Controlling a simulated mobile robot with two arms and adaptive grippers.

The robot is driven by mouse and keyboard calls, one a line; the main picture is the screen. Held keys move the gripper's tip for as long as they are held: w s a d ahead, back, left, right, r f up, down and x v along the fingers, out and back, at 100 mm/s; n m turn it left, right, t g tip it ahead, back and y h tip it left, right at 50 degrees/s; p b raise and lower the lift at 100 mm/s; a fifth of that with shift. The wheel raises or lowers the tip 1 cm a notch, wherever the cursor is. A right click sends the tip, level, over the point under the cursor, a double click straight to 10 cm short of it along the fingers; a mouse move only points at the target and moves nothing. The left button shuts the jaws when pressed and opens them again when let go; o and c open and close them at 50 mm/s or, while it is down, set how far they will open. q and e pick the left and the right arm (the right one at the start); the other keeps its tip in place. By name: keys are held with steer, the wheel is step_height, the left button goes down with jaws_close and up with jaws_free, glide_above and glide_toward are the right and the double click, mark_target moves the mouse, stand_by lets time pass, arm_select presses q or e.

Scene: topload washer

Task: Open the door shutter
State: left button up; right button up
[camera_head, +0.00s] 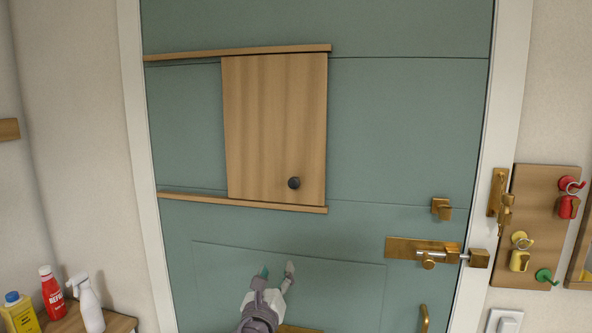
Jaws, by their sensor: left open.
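The door shutter (270,120) is a light wood panel on a grey-green door (410,120). It sits between an upper wooden rail (190,54) and a lower wooden rail (190,199), at their right end. The rails run on to the left past the panel, over bare door. A small dark round knob (294,183) is near the panel's lower right corner. My left gripper (277,270) is open and empty, below the lower rail and apart from the knob. My right gripper is not in view.
A brass sliding bolt (430,252), a brass latch (441,208) and a brass handle (424,318) are on the door's right side. Bottles, including a white spray bottle (88,305), stand on a wooden shelf at the lower left.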

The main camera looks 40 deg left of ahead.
mark_target(293, 186)
arm_select(q)
steer(key=s+d+r+m+t+p, duration=0.1)
steer(key=s+d+r+m+t, duration=0.1)
steer(key=r, duration=0.5)
steer(key=s+d+r+m+t, duration=0.2)
steer(key=d+r, duration=0.1)
steer(key=r, duration=0.4)
steer(key=shift+g, duration=0.3)
steer(key=p+x, duration=0.6)
steer(key=x, duration=0.7)
steer(key=shift+a, duration=0.1)
steer(key=shift+w+a, duration=0.3)
steer(key=shift+w, duration=0.3)
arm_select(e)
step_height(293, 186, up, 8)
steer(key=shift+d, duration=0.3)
arm_select(q)
steer(key=shift+y, duration=0.3)
steer(key=shift+c, duration=0.5)
jaws_close()
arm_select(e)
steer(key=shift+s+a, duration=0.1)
